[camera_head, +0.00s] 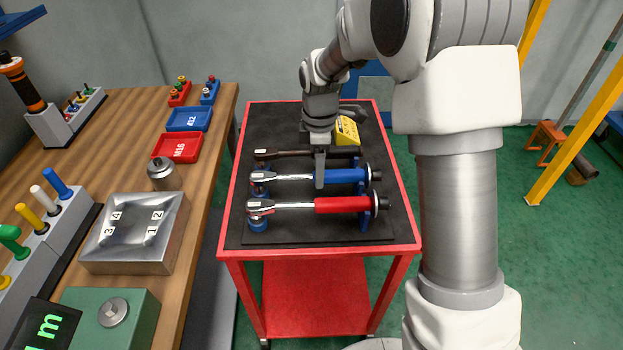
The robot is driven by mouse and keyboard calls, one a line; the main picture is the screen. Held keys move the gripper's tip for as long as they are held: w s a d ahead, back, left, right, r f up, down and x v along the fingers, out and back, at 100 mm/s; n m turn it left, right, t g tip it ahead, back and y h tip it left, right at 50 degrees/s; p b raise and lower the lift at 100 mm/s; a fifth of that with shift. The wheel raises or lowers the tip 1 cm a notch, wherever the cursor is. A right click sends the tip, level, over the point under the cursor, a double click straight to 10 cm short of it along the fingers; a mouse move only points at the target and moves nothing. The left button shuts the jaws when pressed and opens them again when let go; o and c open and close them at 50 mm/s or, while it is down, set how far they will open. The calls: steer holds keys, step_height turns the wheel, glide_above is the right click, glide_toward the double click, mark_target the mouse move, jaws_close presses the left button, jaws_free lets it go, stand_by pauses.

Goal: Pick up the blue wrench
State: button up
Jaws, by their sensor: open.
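The blue wrench (345,176) lies across the middle of the red cart's black top, its silver head at the left and its blue handle at the right. It rests on blue holders. My gripper (320,180) points down over the middle of the wrench, where the silver shaft meets the blue handle. One finger shows in front of the wrench; the other is hidden behind it or the gripper body. My gripper is open. I cannot tell whether it touches the wrench.
A red-handled wrench (340,205) lies just in front, and a dark wrench (285,154) lies just behind. A yellow box (346,131) stands at the back of the red cart (238,215). A wooden bench (215,125) with trays is at the left.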

step_height(320, 180, down, 4)
steer(key=shift+w+r, duration=0.1)
steer(key=shift+r, duration=0.15)
jaws_close()
steer(key=shift+r, duration=0.15)
stand_by(1.1)
